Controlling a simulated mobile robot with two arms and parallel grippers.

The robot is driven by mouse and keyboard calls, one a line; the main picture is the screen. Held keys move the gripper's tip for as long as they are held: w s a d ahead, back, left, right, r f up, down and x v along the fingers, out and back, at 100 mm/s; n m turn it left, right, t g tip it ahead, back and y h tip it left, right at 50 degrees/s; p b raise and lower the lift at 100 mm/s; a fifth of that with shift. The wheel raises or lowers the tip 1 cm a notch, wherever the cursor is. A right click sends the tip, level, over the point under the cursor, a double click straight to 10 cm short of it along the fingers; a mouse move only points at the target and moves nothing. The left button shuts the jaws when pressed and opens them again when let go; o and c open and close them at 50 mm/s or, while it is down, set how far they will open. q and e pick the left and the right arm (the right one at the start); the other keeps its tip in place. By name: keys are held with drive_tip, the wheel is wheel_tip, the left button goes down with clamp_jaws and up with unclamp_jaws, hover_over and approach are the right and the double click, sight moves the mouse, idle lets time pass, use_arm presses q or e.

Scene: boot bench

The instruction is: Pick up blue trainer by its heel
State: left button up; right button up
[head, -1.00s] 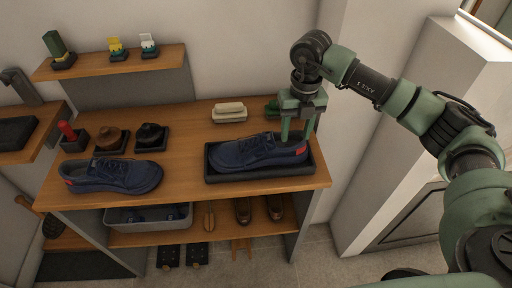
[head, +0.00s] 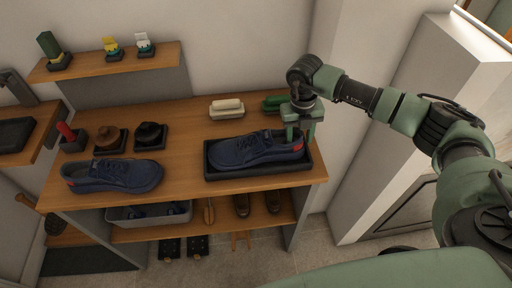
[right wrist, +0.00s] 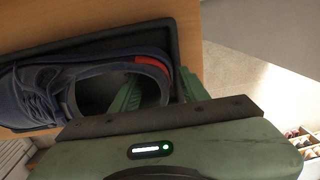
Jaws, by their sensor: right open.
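A blue trainer (head: 250,150) with a red heel tab lies in a dark tray (head: 262,175) on the right of the bench top, toe left, heel right. My right gripper (head: 299,139) is open at its heel. In the right wrist view, one finger of my right gripper (right wrist: 158,86) is inside the shoe opening and the other is outside, beyond the trainer's heel (right wrist: 154,64), so the heel wall lies between them. I cannot tell whether either finger touches it. My left gripper is not in view.
A cream brush (head: 227,108) and a green item (head: 272,103) stand behind the tray. Brown and black brushes and a red-topped item stand at the left. Below are a grey bin (head: 150,214) and brown shoes. Bench top (head: 185,130) is clear between the trainers.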

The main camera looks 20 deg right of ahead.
drive_tip(key=shift+s+r, duration=0.1)
clamp_jaws()
idle(1.2)
